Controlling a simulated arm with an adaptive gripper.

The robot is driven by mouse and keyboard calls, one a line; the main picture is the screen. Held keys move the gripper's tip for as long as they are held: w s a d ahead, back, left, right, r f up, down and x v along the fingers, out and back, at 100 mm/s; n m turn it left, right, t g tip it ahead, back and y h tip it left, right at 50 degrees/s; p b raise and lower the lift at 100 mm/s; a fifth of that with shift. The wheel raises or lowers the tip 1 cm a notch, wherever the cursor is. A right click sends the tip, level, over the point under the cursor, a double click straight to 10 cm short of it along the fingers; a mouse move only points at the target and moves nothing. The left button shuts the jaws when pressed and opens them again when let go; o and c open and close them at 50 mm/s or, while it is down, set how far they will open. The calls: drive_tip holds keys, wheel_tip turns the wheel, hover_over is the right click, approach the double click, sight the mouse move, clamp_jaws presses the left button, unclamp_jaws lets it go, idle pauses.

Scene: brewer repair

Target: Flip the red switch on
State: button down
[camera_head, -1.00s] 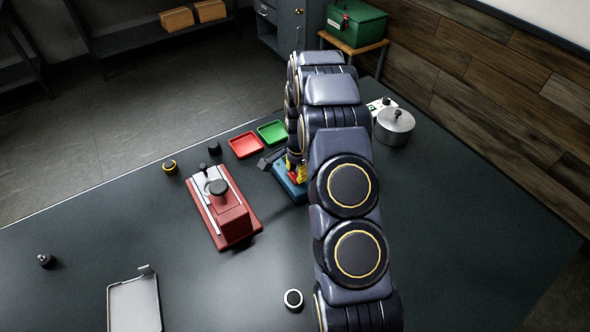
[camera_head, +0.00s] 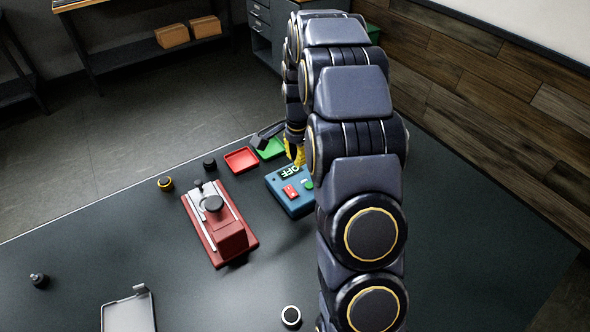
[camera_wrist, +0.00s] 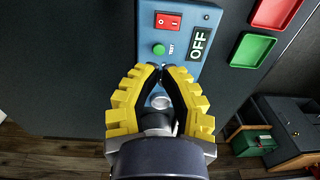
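The red switch (camera_head: 290,191) is on the top of a blue box (camera_head: 298,206) in the middle of the table. It also shows in the wrist view (camera_wrist: 168,21), with markings on its face. The box's display (camera_wrist: 199,43) reads OFF. A green button (camera_wrist: 159,49) labelled TEST is beside the switch. My gripper (camera_wrist: 160,69) has yellow fingers whose tips meet, with nothing visible between them. In the wrist view the tips appear just below the green button, apart from the switch. In the head view my gripper (camera_head: 295,152) is above the box's far side, partly hidden by my arm.
A red machine (camera_head: 222,228) stands left of the box. A red tray (camera_head: 241,159) and a green tray (camera_head: 270,148) lie beyond it. Small black knobs and a grey panel (camera_head: 128,313) lie to the left. A round white-rimmed part (camera_head: 291,316) lies in front.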

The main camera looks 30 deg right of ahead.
sight(290, 188)
drive_tip(key=shift+r, duration=0.55)
drive_tip(key=shift+w+r+t, duration=0.3)
drive_tip(key=shift+w+t, duration=0.1)
drive_tip(key=shift+t, duration=0.1)
drive_tip(key=f, duration=0.4)
drive_tip(key=w+f, duration=0.1)
drive_tip(key=f, duration=0.9)
drive_tip(key=shift+w, duration=0.35)
